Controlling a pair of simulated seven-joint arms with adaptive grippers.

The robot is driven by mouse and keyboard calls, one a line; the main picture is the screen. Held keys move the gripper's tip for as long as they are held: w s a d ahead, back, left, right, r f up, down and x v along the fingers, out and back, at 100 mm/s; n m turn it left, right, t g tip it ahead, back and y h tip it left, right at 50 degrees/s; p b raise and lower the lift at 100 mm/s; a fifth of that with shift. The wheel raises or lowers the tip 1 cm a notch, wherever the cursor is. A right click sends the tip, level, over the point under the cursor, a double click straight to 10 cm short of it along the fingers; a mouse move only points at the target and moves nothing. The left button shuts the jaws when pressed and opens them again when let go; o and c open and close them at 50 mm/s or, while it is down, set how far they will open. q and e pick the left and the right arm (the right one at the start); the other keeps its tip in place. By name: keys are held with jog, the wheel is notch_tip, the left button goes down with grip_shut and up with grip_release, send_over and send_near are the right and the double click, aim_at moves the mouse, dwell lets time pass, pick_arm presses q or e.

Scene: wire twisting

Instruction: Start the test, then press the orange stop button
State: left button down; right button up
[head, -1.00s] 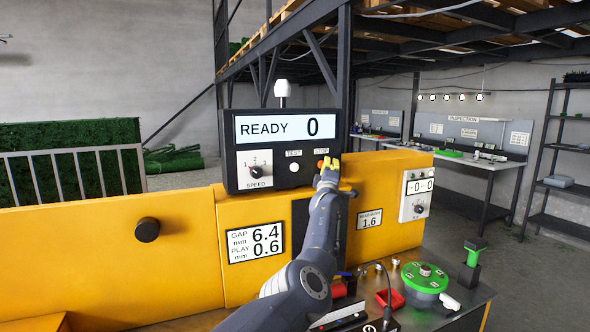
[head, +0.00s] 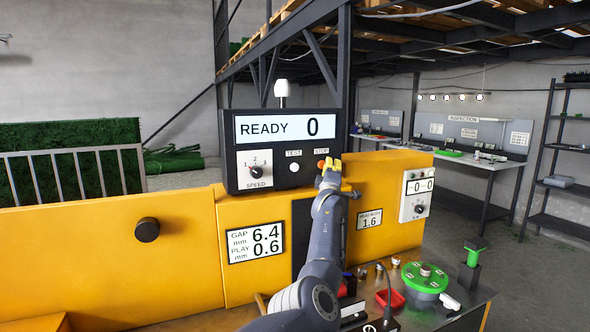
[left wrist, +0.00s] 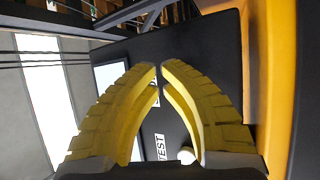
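The control box (head: 228,165) carries a display (head: 278,128) reading READY 0. Below it are the white TEST button (head: 294,168) and the orange STOP button (head: 320,164), which is partly covered by my yellow fingers. My left gripper (head: 330,162) is in front of the box, just right of the STOP button; contact cannot be told. In the left wrist view its fingertips (left wrist: 160,66) meet with hardly any gap and hold nothing visible. The TEST label (left wrist: 159,147) and white button (left wrist: 186,155) show below them; the orange button is hidden there. My right gripper is not in view.
A speed knob (head: 255,171) sits left of the buttons. The yellow machine housing (head: 108,260) spans the front, with a gap and play readout (head: 255,243). A green round fixture (head: 425,279) and red tray (head: 390,298) stand on the bench at right.

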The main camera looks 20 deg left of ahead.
pick_arm(q)
jog(key=shift+d, duration=0.1)
jog(key=shift+s+d, duration=0.8)
jog(key=shift+s, duration=0.2)
jog(key=shift+s+d, duration=0.8)
jog(key=shift+s, duration=0.15)
